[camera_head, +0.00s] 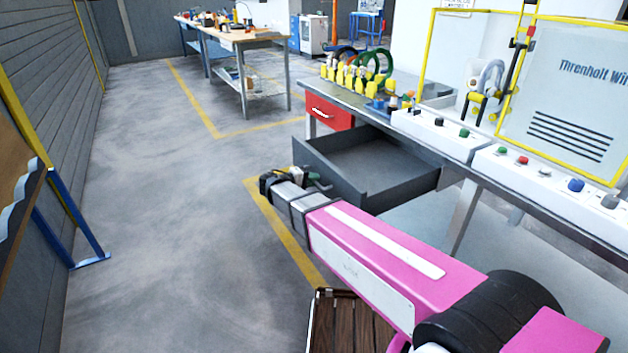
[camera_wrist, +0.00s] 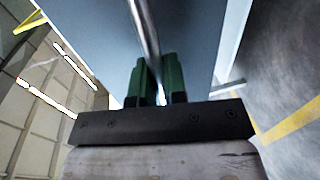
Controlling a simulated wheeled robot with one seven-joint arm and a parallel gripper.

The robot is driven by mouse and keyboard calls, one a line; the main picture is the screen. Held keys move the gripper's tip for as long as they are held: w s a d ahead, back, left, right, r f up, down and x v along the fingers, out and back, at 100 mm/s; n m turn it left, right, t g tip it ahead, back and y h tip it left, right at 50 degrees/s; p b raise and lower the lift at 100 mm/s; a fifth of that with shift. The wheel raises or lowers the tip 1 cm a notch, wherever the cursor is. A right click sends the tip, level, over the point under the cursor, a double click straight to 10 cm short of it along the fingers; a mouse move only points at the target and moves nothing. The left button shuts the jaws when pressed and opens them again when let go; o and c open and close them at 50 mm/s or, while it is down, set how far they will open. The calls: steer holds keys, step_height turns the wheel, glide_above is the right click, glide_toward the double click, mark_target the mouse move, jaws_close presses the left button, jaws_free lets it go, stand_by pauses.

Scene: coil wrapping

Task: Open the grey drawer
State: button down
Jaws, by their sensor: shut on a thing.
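The grey drawer (camera_head: 345,190) is pulled well out from under the workbench in the head view, and its inside looks empty. Its front panel faces left, and it also fills the upper middle of the wrist view (camera_wrist: 200,60). A metal bar handle (camera_wrist: 146,30) runs along that front. My gripper (camera_wrist: 153,85) is shut on the handle, with its green fingers on either side of the bar. In the head view my gripper (camera_head: 318,182) is at the drawer front, partly hidden by my pink arm.
A red drawer (camera_head: 329,112) is closed beside the grey one, further back. The workbench (camera_head: 372,98) carries yellow fixtures, green coils and white button boxes. A wooden slatted thing (camera_head: 345,318) stands at the bottom. Open floor (camera_head: 165,210) lies left of the drawer.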

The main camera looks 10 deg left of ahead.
steer(key=c, duration=1.2)
jaws_free()
steer(key=shift+a, duration=0.1)
steer(key=v, duration=1)
steer(key=shift+s+a, duration=0.2)
steer(key=shift+a, duration=0.1)
